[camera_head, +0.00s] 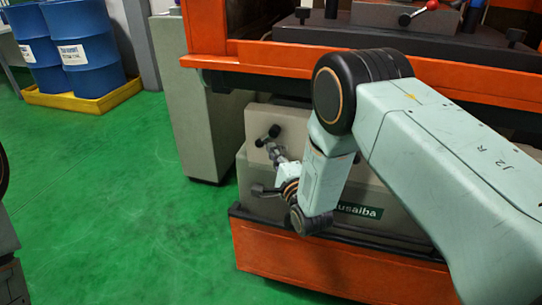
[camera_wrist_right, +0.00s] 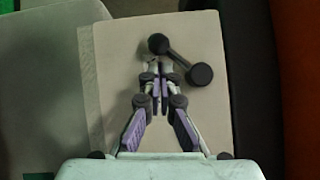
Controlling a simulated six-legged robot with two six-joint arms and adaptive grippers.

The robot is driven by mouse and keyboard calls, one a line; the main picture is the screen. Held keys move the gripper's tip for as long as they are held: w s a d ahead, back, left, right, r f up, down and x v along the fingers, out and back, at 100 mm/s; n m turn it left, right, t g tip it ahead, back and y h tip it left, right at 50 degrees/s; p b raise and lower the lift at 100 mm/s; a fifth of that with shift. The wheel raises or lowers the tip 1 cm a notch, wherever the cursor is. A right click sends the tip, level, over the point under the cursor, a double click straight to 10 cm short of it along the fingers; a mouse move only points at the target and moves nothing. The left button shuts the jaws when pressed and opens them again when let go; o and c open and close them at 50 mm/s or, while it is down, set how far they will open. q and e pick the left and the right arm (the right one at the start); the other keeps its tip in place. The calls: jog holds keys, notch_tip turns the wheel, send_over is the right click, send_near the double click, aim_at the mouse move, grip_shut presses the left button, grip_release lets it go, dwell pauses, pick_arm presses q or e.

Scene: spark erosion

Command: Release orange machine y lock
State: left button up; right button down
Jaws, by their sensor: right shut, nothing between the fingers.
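A black lever with round knobs at its ends (camera_head: 268,135) sits on the beige block face (camera_head: 290,127) under the orange machine; I take it to be the y lock. In the right wrist view the lever (camera_wrist_right: 181,61) slants from upper left down to the right. My right gripper (camera_head: 273,151) is at the lever, its fingertips just below it. In the right wrist view the fingers (camera_wrist_right: 155,68) are together with nothing between them, beside the lever's upper-left knob. Whether they touch the knob I cannot tell. My left gripper is out of view.
A second dark lever (camera_head: 263,190) is lower on the machine, close to my right wrist. The orange table edge (camera_head: 270,57) overhangs above. A grey-beige cabinet (camera_head: 195,120) stands left. Green floor (camera_head: 100,190) is clear; blue drums (camera_head: 88,45) stand far left.

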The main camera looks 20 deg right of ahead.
jog(key=shift+w+a+r, duration=0.15)
jog(key=shift+w+a, duration=0.05)
jog(key=shift+a, duration=0.05)
jog(key=shift+a, duration=0.1)
